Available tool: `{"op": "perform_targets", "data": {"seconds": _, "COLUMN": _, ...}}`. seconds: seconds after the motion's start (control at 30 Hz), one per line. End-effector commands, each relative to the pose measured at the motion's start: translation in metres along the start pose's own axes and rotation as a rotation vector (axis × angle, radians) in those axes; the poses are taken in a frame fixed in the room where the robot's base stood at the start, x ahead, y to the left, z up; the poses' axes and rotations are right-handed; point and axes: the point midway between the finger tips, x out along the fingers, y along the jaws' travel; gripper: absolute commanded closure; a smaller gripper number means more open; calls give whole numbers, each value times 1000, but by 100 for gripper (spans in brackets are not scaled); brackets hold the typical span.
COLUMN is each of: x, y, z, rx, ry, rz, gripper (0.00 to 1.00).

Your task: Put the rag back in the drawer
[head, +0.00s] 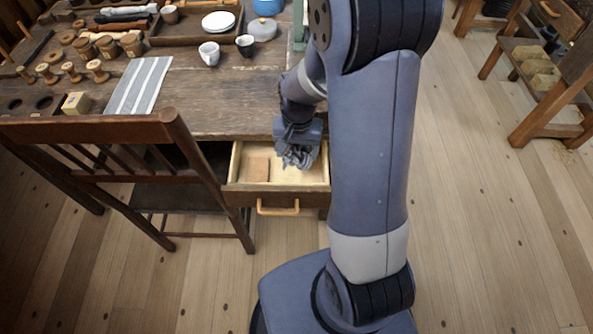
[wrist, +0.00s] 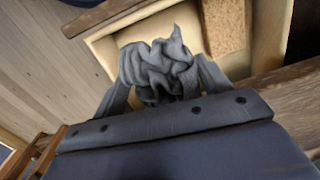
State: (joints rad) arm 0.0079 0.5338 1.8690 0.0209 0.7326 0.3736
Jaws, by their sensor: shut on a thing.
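The rag (head: 297,155) is a crumpled grey cloth held in my gripper (head: 299,148). In the wrist view the rag (wrist: 160,68) is bunched between the two fingers of my gripper (wrist: 158,80), which are shut on it. The drawer (head: 314,174) is pulled out from under the table, with pale wooden walls and a light wood handle (head: 278,208). The rag hangs over the back right part of the drawer; I cannot tell whether it touches the drawer floor. The wrist view also shows the drawer (wrist: 104,47) behind the rag.
A wooden chair (head: 100,130) stands close to the drawer's left side. The table (head: 205,100) above holds a striped cloth (head: 138,86), a white cup (head: 209,53) and a dark cup (head: 245,45).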

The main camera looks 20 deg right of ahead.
Motion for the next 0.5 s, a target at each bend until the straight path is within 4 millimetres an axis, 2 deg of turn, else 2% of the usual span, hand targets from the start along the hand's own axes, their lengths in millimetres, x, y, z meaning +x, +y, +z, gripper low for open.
{"op": "perform_targets", "data": {"seconds": 0.03, "x": 17, "y": 1, "z": 1, "rx": 0, "ry": -7, "rz": 3, "gripper": 46}}
{"op": "perform_targets", "data": {"seconds": 0.2, "x": 51, "y": 1, "z": 1, "rx": -1, "ry": -4, "rz": 2, "gripper": 46}}
{"op": "perform_targets", "data": {"seconds": 0.5, "x": 73, "y": 1, "z": 0, "rx": -1, "ry": -1, "rz": 0, "gripper": 46}}
